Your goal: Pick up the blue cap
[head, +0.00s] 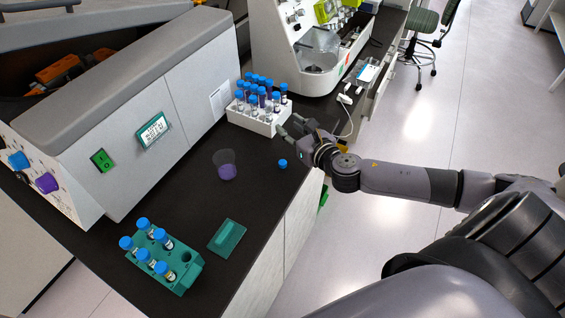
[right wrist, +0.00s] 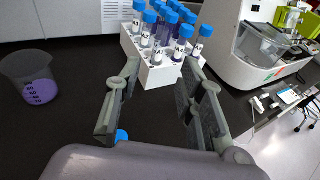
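The blue cap (head: 283,163) lies on the black counter near its front edge, just below and left of my right gripper in the head view. In the right wrist view the blue cap (right wrist: 122,135) shows partly, beside the left finger near the gripper body; the rest is hidden. My right gripper (head: 290,125) is over the counter, with its fingers pointing at the white tube rack. In the right wrist view my right gripper (right wrist: 161,72) has its fingers apart with nothing between them. My left gripper is not in view.
The white rack (head: 262,124) of blue-capped tubes stands just beyond my right fingertips. A clear cup with purple contents (head: 227,172), a green block (head: 227,236) and a green tube rack (head: 180,279) stand to the left. Machines line the back. Counter around the cap is clear.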

